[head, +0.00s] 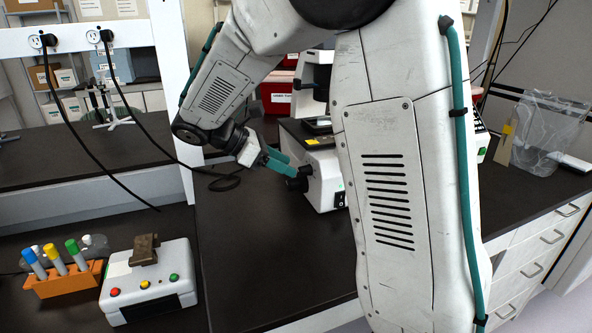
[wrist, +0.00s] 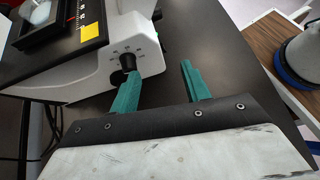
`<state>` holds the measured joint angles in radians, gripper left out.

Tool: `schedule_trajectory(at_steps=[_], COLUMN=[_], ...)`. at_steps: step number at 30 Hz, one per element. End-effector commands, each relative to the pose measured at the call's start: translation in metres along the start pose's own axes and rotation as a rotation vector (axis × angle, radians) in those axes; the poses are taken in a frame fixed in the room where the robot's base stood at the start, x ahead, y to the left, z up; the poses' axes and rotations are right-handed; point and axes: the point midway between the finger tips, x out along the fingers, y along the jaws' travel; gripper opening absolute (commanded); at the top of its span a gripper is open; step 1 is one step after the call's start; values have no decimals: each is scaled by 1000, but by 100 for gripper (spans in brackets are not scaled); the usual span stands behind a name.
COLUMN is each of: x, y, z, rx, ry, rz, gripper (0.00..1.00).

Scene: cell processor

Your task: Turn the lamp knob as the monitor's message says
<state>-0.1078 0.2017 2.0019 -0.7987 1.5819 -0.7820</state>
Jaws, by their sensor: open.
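The black lamp knob (wrist: 128,61) sits on the side of a white microscope base (wrist: 88,75), with small dial marks around it. In the head view the knob (head: 297,184) faces left on the base (head: 322,170). My gripper (wrist: 160,68) is open, its teal fingers apart. In the wrist view the left fingertip overlaps the knob's lower edge, while the right finger is over bare dark bench; contact cannot be told. In the head view my gripper (head: 283,164) is close to the knob. No readable monitor message shows.
A white box with coloured buttons (head: 148,283) and an orange tube rack (head: 62,280) stand at lower left. Black cables hang at left. A clear bag (head: 545,130) is at right. The dark bench (head: 255,265) in front of the microscope is clear.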

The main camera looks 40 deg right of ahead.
Motion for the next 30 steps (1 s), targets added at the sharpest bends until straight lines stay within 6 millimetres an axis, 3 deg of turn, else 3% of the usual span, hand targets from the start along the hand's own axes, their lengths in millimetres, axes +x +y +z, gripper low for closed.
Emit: schedule_trajectory(at_steps=[3, 9, 14, 24, 30], x=[-2, -3, 12, 62, 72], y=[31, 54, 58, 60, 60], z=[-18, -32, -30, -19, -18], rx=[-121, -218, -230, -228, -227], ry=[-111, -203, -214, -211, -210], rz=[18, 32, 32, 31, 33], gripper=[47, 47, 47, 47, 47])
